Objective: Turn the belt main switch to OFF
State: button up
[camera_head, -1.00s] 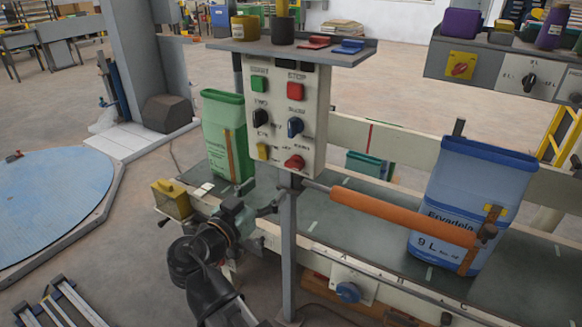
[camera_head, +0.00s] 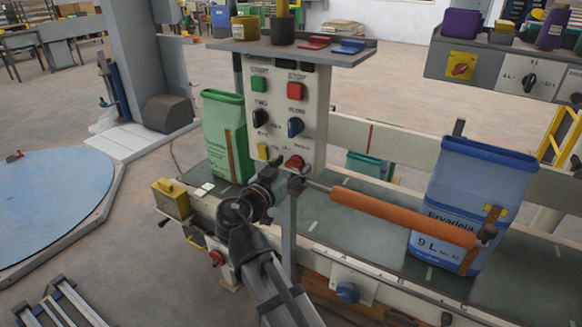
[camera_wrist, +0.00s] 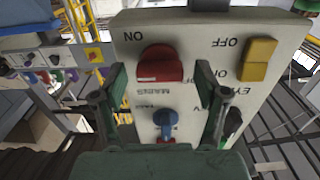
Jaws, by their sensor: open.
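A red rotary knob (camera_head: 294,162) sits at the lower right of the upright control panel (camera_head: 312,118). In the wrist view this red knob (camera_wrist: 160,62) appears upside down, with ON at its left, OFF at its right and a label like MAINS beside it. My gripper (camera_wrist: 160,80) is open. Its two fingers stand on either side of the knob in that view, apart from it; the remaining depth is hard to judge. In the head view my gripper (camera_head: 282,184) is just below the panel, partly hidden by my arm. The knob's exact pointer direction is unclear.
A yellow switch (camera_wrist: 259,60), a blue knob (camera_wrist: 166,120) and a black knob (camera_wrist: 234,122) are close by on the panel. An orange roller (camera_head: 400,215) extends right of the post. A green sack (camera_head: 225,135) and a blue sack (camera_head: 470,200) stand on the belt.

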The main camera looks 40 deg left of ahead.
jog(key=c, duration=1.2)
jog(key=shift+o, duration=0.2)
jog(key=n, duration=0.4)
jog(key=shift+n, duration=0.3)
jog(key=n+p, duration=0.1)
jog(key=n, duration=0.3)
jog(key=shift+a+n+p, duration=0.1)
jog(key=shift+n+p, duration=0.2)
jog(key=n+p, duration=0.3)
jog(key=n, duration=0.2)
jog(key=shift+a+f+n+p, duration=0.1)
jog(key=shift+n+p, duration=0.9)
jog(key=shift+n, duration=0.9)
